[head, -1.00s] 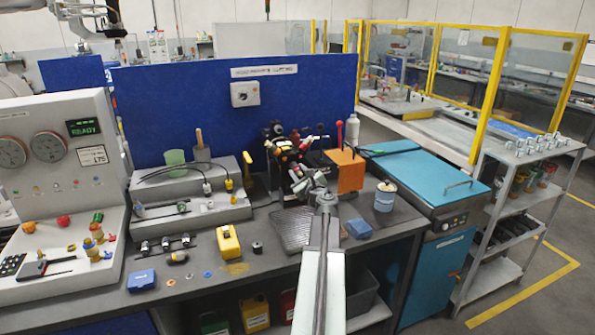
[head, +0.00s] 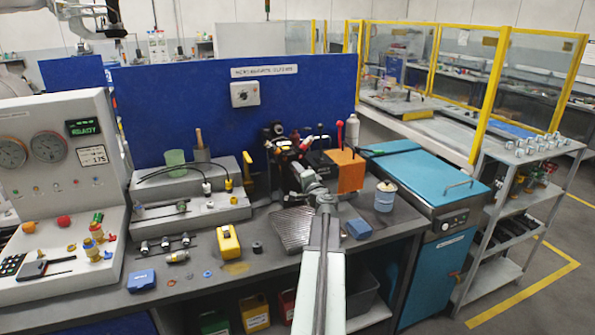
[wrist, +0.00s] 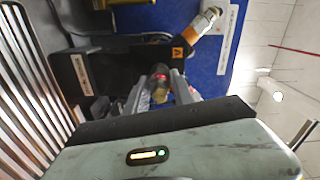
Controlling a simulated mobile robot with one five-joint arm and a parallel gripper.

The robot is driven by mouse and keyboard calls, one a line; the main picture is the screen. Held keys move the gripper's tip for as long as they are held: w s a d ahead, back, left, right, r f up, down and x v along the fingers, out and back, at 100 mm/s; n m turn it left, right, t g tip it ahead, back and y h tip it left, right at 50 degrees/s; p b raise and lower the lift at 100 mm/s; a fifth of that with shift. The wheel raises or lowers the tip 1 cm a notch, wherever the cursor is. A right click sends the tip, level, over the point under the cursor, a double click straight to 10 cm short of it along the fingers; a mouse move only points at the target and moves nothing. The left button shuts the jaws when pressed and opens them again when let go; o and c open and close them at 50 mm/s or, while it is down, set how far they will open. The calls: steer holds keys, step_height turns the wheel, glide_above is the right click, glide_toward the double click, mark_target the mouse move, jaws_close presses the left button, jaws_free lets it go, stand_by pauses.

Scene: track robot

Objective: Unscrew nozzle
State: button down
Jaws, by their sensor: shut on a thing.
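My gripper (head: 303,177) is at the back of the workbench, in front of a cluster of black, red and orange fittings (head: 283,142) beside an orange block. In the wrist view my gripper (wrist: 159,95) has its two grey fingers closed around a small nozzle-like piece (wrist: 158,84) with a dark upper part, a red band and a yellowish lower part. Whether this piece is still joined to something behind it cannot be told. In the head view my arm hides the held piece.
An orange block (head: 350,171) stands right of the gripper, and a ribbed grey mat (head: 290,229) lies below it. A blue-grey can (head: 385,197) and a small blue box (head: 359,229) are to the right.

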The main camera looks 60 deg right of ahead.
steer(key=n, duration=0.3)
steer(key=shift+n, duration=0.4)
steer(key=shift+n, duration=0.6)
steer(key=n, duration=0.5)
steer(key=shift+n, duration=0.4)
steer(key=n, duration=0.5)
steer(key=n, duration=0.5)
steer(key=shift+n, duration=0.3)
steer(key=c, duration=1)
jaws_free()
